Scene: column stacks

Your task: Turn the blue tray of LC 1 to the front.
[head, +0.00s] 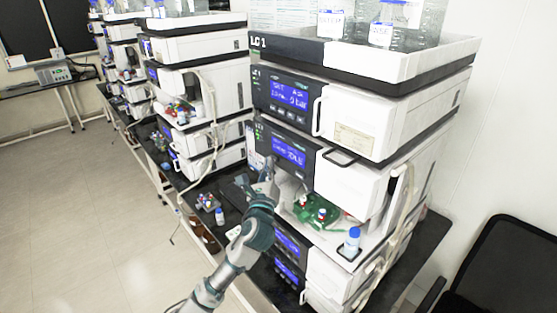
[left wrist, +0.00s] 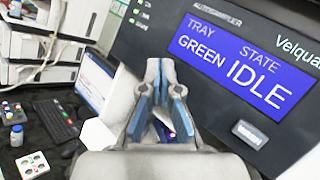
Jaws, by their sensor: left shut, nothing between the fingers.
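The LC 1 stack (head: 300,52) stands at the right in the head view, with its name on the dark top rim. Its autosampler panel (head: 288,150) has a blue display, which reads TRAY GREEN and STATE IDLE in the left wrist view (left wrist: 245,62). A grey button (left wrist: 250,133) sits below that display. A green tray (head: 322,222) with vials shows in the open bay under the panel. No blue tray can be made out. My left gripper (head: 266,168) is shut and empty close to the panel's left side; its fingers (left wrist: 160,68) show in the left wrist view. My right gripper is out of view.
More stacks (head: 195,85) line the black bench to the left. A black chair (head: 510,260) is at right. The floor (head: 90,200) at left is clear.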

